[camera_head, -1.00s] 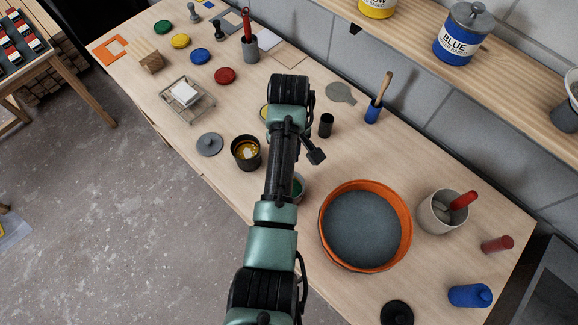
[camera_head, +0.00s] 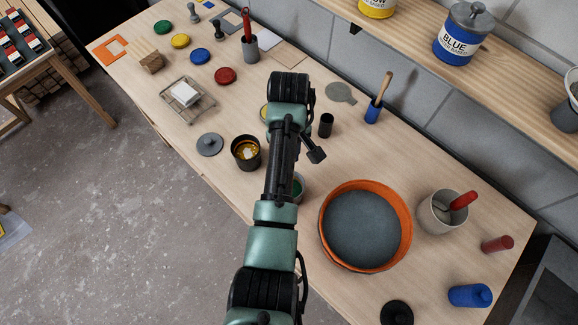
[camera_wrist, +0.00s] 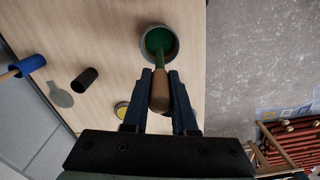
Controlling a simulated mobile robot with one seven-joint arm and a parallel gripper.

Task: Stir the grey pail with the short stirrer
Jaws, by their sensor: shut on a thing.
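The grey pail (camera_wrist: 174,46) holds green paint and stands near the table edge in the wrist view. In the head view only a part of the pail (camera_head: 302,190) shows beside my arm. My gripper (camera_wrist: 160,86) is shut on the stirrer (camera_wrist: 160,95) by its brown wooden handle. The stirrer's green-coated shaft reaches over the pail's rim, and its lower end appears to be in the green paint. How deep it sits cannot be told. My gripper and the stirrer are hidden behind my arm in the head view.
A black cylinder (camera_head: 326,125), a blue holder with a wooden handle (camera_head: 374,111) and a large orange basin (camera_head: 408,235) stand to the right.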

